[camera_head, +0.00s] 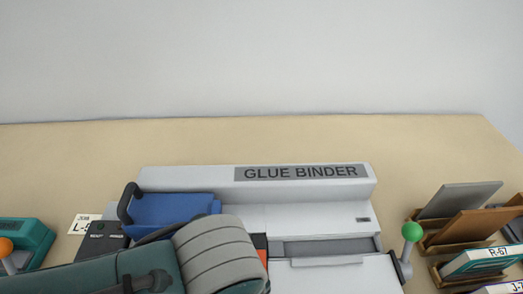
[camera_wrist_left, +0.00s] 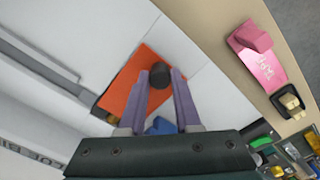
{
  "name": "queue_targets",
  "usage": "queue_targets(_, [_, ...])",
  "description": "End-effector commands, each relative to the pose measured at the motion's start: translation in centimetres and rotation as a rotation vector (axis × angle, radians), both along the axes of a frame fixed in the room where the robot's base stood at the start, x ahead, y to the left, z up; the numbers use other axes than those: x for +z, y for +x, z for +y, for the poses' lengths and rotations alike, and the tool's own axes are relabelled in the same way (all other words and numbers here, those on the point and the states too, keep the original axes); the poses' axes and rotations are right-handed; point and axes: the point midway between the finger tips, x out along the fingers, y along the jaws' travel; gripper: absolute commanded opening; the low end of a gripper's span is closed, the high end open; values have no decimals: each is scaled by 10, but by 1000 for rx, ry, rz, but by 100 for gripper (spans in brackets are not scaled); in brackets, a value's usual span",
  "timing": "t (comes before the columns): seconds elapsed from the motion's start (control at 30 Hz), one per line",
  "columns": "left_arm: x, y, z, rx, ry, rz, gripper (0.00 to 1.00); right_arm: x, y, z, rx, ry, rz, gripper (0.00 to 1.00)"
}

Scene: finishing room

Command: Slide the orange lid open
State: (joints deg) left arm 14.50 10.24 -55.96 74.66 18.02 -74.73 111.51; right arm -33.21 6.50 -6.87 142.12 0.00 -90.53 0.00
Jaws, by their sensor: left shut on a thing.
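The orange lid (camera_wrist_left: 128,86) lies in the pale top of the glue binder (camera_head: 305,218), with a dark round knob (camera_wrist_left: 160,75) on it. My left gripper (camera_wrist_left: 161,82) has its two purple fingers closed on either side of this knob. A small brownish patch (camera_wrist_left: 111,119) shows beside the lid's lower left end in the wrist view. In the head view only a sliver of the lid (camera_head: 261,242) shows; my left forearm and wrist hide the rest, and the fingers too. My right gripper is in neither view.
A blue part (camera_head: 170,209) with a black handle sits on the binder's left. A green-knobbed lever (camera_head: 411,232) stands at its right, beside racks of boards (camera_head: 467,230). A dark button box (camera_head: 104,237) and teal device (camera_head: 28,238) lie left. The table behind is clear.

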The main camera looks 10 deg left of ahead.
Motion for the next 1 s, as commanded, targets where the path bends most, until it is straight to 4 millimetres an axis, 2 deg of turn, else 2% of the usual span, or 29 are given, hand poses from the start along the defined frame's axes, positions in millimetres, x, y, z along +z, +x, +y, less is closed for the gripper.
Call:
queue_targets(0.03, [14,-10,-8,1,-15,7,0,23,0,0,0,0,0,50])
queue_targets(0.2, [10,-47,-15,-5,-6,17,0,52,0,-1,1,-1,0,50])
queue_targets(0.4, [3,-71,-21,-10,-1,10,0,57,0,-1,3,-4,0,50])
queue_targets(0.73, [1,-72,-20,-10,1,6,0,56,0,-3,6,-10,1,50])
queue_targets(0.77, [1,-72,-20,-10,1,6,34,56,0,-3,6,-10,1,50])
queue_targets(1.0, [0,-73,-20,-10,3,9,61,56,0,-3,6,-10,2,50])
